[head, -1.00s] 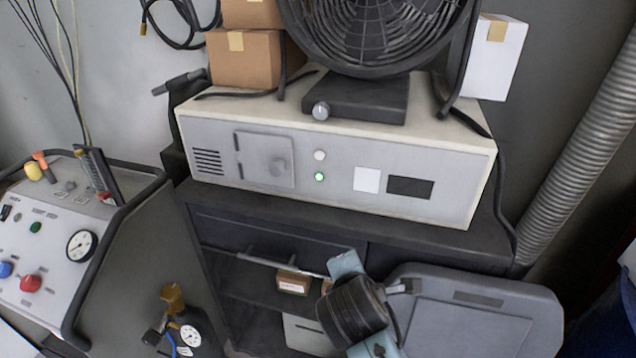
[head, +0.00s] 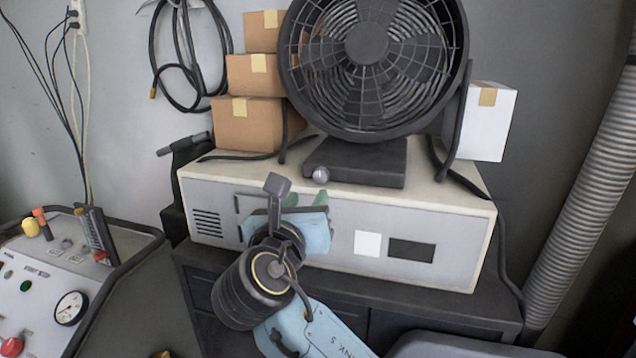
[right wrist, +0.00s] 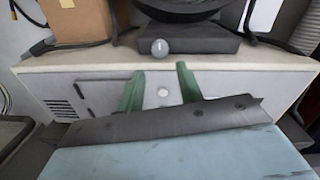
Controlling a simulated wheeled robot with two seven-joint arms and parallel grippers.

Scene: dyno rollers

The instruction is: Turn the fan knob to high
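The fan (head: 367,45) stands on the pale cabinet top. Its silver round knob (head: 321,174) is on the front left of the dark fan base (head: 365,165). The knob also shows in the right wrist view (right wrist: 159,47), above and beyond the fingers. My right gripper (head: 307,201) is in front of the cabinet's front face, below the knob and apart from it. In the right wrist view its two green fingers (right wrist: 160,84) are spread with nothing between them. I cannot read the knob's setting. My left gripper is not in view.
The pale cabinet (head: 452,226) has a white label and dark panel at its right. Cardboard boxes (head: 246,126) stand left of the fan, a white box (head: 485,120) right. A control panel (head: 40,280) is at left, a ribbed hose (head: 580,190) at right.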

